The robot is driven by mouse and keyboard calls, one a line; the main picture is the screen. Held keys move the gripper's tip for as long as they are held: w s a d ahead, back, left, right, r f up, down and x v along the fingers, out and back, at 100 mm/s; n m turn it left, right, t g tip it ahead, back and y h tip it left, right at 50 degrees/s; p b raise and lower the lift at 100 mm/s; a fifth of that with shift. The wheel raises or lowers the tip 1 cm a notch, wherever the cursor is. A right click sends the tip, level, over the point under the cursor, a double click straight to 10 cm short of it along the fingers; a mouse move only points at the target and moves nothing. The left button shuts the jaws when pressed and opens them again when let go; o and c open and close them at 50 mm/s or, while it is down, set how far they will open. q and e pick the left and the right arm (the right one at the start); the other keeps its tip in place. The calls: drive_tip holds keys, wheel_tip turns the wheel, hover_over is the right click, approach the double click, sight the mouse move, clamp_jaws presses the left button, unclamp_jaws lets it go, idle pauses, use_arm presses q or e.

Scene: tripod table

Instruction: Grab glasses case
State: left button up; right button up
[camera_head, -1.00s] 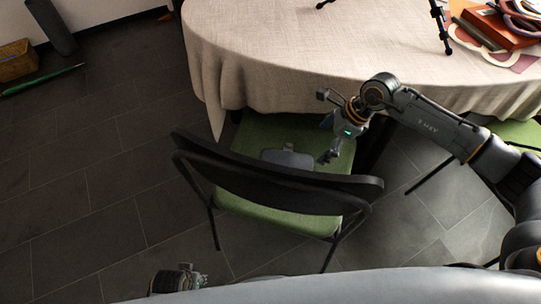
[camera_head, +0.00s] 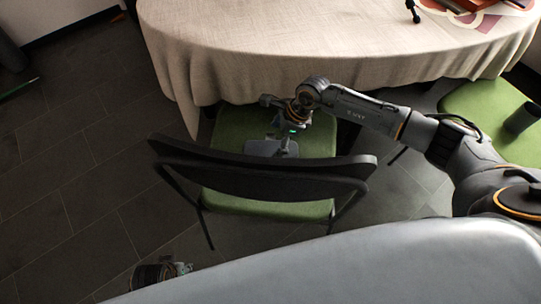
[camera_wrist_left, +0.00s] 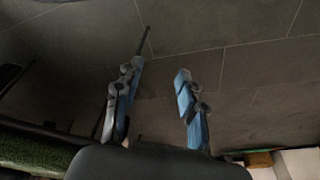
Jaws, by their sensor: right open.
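The glasses case (camera_head: 260,148) appears as a flat, grey, rounded object on the green seat of the chair (camera_head: 225,128), just behind the chair's black backrest. My right gripper (camera_head: 285,145) is open, over the right part of the case and partly covering it. I cannot tell whether it touches the case. My left gripper (camera_head: 182,270) is low at the bottom left in the head view, away from the chair. In the left wrist view its blue-grey fingers (camera_wrist_left: 160,72) are apart with only floor between them.
The dark backrest (camera_head: 260,173) stands between me and the seat. A round table with a beige cloth (camera_head: 270,50) overhangs the seat's far side. A second green chair (camera_head: 485,105) at the right holds a dark cylinder (camera_head: 522,118).

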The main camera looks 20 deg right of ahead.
sight(272, 145)
drive_tip(key=x, duration=0.3)
drive_tip(key=shift+s+a+f, duration=0.1)
drive_tip(key=shift+a+f, duration=0.1)
drive_tip(key=shift+f, duration=0.15)
use_arm(q)
drive_tip(key=shift+w+r, duration=0.25)
drive_tip(key=shift+r, duration=0.85)
use_arm(e)
drive_tip(key=c, duration=1.1)
drive_tip(key=shift+r, duration=0.1)
